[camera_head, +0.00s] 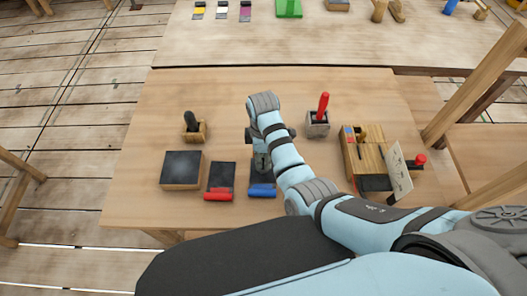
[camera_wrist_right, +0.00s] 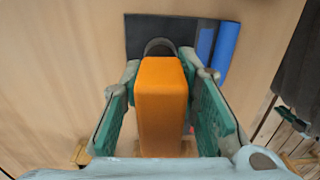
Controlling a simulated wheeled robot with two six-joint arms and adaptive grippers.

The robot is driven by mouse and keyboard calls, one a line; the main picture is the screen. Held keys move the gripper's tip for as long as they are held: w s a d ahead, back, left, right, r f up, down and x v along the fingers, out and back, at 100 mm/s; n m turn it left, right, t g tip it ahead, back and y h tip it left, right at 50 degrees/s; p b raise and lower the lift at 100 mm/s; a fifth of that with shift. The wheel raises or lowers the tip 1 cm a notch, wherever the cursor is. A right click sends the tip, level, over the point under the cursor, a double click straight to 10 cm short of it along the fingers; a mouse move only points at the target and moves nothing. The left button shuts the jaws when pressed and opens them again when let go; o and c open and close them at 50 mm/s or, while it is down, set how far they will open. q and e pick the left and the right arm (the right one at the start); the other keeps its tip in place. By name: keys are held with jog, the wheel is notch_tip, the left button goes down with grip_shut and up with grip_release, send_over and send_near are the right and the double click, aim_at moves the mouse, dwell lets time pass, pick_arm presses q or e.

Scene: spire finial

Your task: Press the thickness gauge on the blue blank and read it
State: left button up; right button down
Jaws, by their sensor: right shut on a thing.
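The blue blank is a dark plate with a blue roll-like edge (camera_head: 262,190) at the middle of the table. In the right wrist view its blue edge (camera_wrist_right: 227,50) lies to the right of the dark plate. My right gripper (camera_wrist_right: 160,72) is shut on the orange thickness gauge (camera_wrist_right: 160,105). The gauge's far end has a dark rounded part over the plate; I cannot tell whether it touches. In the head view my right gripper (camera_head: 262,160) is above the plate, and the gauge is hidden. Any reading is not visible. My left gripper is not in view.
A red-edged dark blank (camera_head: 218,194) lies just left of the blue one, with a dark-topped block (camera_head: 182,168) beyond it. A holder with a red-handled tool (camera_head: 318,122) and a wooden rack (camera_head: 366,158) stand right. A small wooden holder (camera_head: 195,132) stands behind left.

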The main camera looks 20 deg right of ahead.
jog(key=shift+f, duration=0.5)
jog(key=c, duration=1.2)
grip_release()
jog(key=shift+o, duration=0.2)
